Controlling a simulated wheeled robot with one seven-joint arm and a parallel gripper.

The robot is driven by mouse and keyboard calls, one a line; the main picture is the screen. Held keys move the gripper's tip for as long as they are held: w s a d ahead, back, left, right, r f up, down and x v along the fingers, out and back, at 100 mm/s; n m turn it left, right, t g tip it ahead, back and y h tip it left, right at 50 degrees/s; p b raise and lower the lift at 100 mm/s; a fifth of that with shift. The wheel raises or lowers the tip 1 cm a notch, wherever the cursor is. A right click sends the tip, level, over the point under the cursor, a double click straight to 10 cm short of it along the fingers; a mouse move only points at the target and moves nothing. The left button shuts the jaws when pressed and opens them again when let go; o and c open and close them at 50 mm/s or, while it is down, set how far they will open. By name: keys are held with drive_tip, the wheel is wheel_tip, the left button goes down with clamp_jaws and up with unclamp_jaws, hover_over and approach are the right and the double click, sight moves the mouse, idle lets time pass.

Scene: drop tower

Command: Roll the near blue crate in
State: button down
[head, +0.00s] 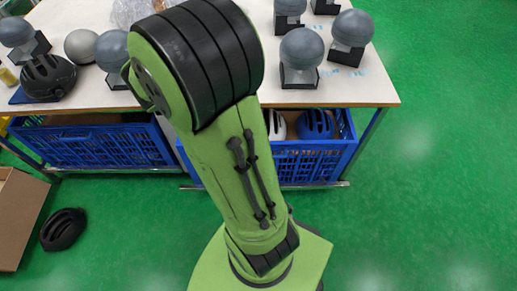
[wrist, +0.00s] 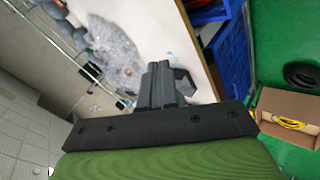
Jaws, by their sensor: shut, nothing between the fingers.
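Two blue crates stand under the white table in the head view. One crate (head: 330,155) is right of centre, partly behind my arm, with a white helmet (head: 277,125) and a blue helmet (head: 315,124) in it. The other crate (head: 95,148) is at the left. I cannot tell which one is called near. Blue crate mesh (wrist: 233,60) also shows at the right of the wrist view. My gripper (wrist: 160,72) is shut and empty, apart from both crates, with the table behind it in the wrist view. It is hidden in the head view.
The table (head: 375,92) carries several grey head forms on stands, a black helmet (head: 48,76) and clear plastic wrap (wrist: 112,45). A cardboard box (head: 18,215) and a black helmet (head: 62,229) are on the floor at left. The green floor at right is clear.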

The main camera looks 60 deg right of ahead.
drive_tip(key=d+f+n+g+h, duration=0.1)
drive_tip(key=d+f+n+h, duration=0.25)
drive_tip(key=d+f, duration=0.9)
drive_tip(key=s+d+f+n+h, duration=0.1)
drive_tip(key=s+d+f+n, duration=0.25)
drive_tip(key=f, duration=0.25)
drive_tip(key=s+d+f+n+h, duration=0.1)
drive_tip(key=s+d+f+n, duration=0.25)
drive_tip(key=d+f, duration=0.2)
drive_tip(key=s+a+f+n+t+y, duration=0.1)
drive_tip(key=s+a+f+n, duration=0.25)
drive_tip(key=f, duration=0.35)
drive_tip(key=s+a+f+n+y, duration=0.1)
drive_tip(key=s+a+f+n, duration=0.25)
drive_tip(key=f, duration=0.35)
drive_tip(key=s+a+f+n+t, duration=0.1)
drive_tip(key=s+a+f+n, duration=0.25)
drive_tip(key=f, duration=0.45)
drive_tip(key=w+r+b+x, duration=0.1)
drive_tip(key=b+x, duration=1)
drive_tip(key=x, duration=0.2)
drive_tip(key=shift+d+r+n, duration=0.2)
drive_tip(key=shift+d+n, duration=0.05)
drive_tip(key=shift+n, duration=0.05)
drive_tip(key=shift+w+y, duration=0.15)
drive_tip(key=shift+y, duration=0.1)
